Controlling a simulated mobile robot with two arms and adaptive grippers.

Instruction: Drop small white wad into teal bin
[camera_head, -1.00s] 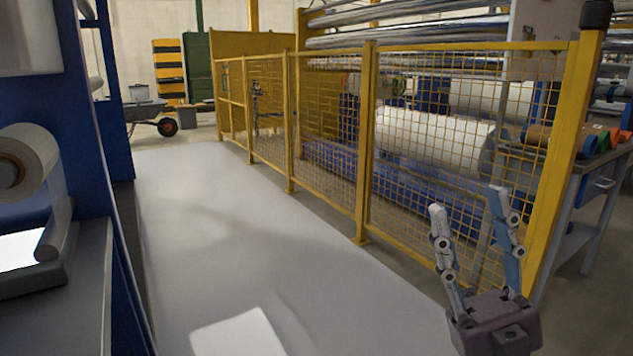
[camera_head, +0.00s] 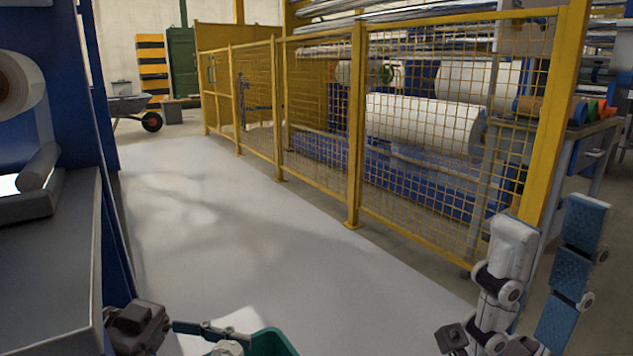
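A teal bin (camera_head: 275,343) shows at the bottom edge, left of centre; only part of its rim and side is in view, and its inside is hidden. My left gripper (camera_head: 215,339) comes in at the bottom left, its fingers pointing right and lying beside the bin in the picture. Its lower part is cut off, so its opening cannot be judged. My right gripper (camera_head: 551,215) stands at the bottom right, pointing up, with its white and blue fingers apart and nothing between them. I cannot make out the small white wad.
A yellow mesh fence (camera_head: 355,130) runs along the right of the pale walkway (camera_head: 220,220), with a large white roll (camera_head: 420,122) behind it. A blue machine with a grey counter (camera_head: 50,260) stands close on the left. A wheelbarrow (camera_head: 130,105) is at the back left.

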